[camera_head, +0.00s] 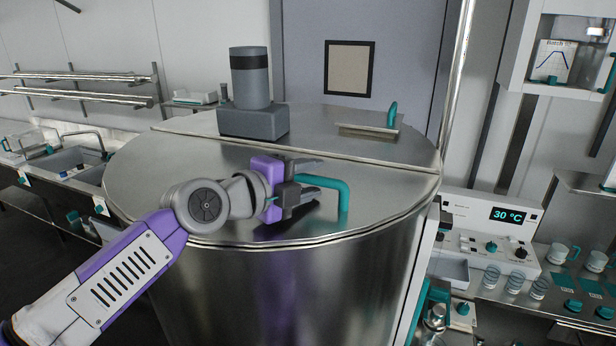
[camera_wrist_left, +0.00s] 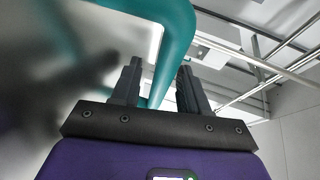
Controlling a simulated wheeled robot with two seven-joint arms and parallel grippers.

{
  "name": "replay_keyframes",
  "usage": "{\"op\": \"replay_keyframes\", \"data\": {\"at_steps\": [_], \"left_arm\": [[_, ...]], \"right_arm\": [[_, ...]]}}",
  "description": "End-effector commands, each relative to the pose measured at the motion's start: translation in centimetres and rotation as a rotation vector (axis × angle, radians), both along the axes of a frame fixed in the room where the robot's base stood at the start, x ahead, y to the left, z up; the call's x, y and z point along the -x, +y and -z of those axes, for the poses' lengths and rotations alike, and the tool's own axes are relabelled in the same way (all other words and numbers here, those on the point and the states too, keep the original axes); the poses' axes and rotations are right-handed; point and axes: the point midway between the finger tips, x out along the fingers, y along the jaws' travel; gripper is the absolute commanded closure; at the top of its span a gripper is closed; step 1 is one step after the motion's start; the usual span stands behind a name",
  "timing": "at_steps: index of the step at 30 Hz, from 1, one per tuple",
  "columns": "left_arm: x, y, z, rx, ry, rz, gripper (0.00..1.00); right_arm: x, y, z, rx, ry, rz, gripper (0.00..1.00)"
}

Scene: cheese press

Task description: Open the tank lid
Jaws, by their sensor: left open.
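The steel tank (camera_head: 300,275) stands in the middle of the head view. Its front lid half (camera_head: 190,185) lies flat, with a teal bar handle (camera_head: 343,200) near the front right. My left gripper (camera_head: 313,187) is at this handle, pointing right, with its jaws open. In the left wrist view, the teal handle (camera_wrist_left: 175,45) runs up between the two dark fingers (camera_wrist_left: 158,85). Contact between fingers and handle cannot be told. My right gripper is in neither view.
A grey motor block (camera_head: 252,122) and a small hatch (camera_head: 370,127) with a teal handle sit on the tank's rear half. A control box (camera_head: 492,228) reading 30 °C and several cups stand on the right bench. A sink (camera_head: 75,160) is at the left.

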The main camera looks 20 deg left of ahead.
Motion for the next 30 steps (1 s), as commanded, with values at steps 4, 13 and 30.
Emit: {"op": "replay_keyframes", "data": {"at_steps": [4,13,30], "left_arm": [[-0.12,-0.05,-0.02,0.001,-0.002,0.000,0.56],[-0.10,-0.05,-0.01,0.000,-0.001,0.000,0.83],[-0.18,-0.02,-0.55,-0.001,0.014,-0.001,1.00]], "right_arm": [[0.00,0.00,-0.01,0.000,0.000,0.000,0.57],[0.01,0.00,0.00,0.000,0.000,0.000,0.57],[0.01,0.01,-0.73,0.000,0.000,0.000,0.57]]}}
